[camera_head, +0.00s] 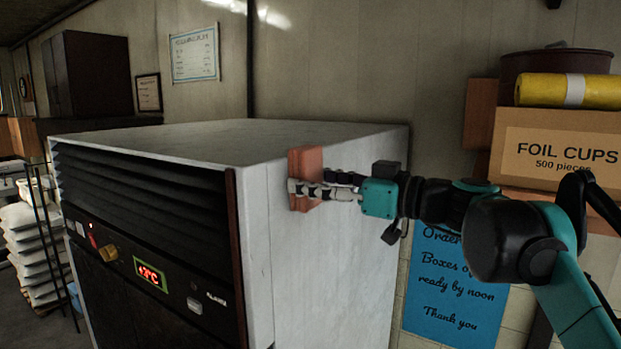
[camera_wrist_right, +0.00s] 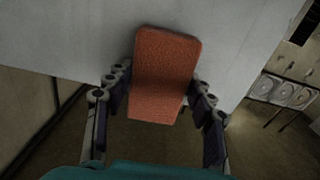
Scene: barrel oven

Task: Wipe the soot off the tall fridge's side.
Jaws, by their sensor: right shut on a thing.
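The tall fridge (camera_head: 330,235) stands in the middle of the head view, with its pale side facing right and its dark louvred front facing left. My right gripper (camera_head: 310,188) is shut on a reddish-brown sponge (camera_head: 305,165) at the upper part of that side. The sponge (camera_wrist_right: 165,75) also shows between the fingers of my right gripper (camera_wrist_right: 160,110) in the wrist view, against the pale fridge panel (camera_wrist_right: 70,40). I cannot make out distinct soot on the visible panel; the sponge hides the part behind it. My left gripper is not in view.
A foil cups box (camera_head: 560,145) with a yellow roll (camera_head: 568,90) and a dark round pot (camera_head: 550,65) stands at the right. A blue notice (camera_head: 455,290) hangs behind my arm. Stacked sacks (camera_head: 35,250) stand by a rack at the far left.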

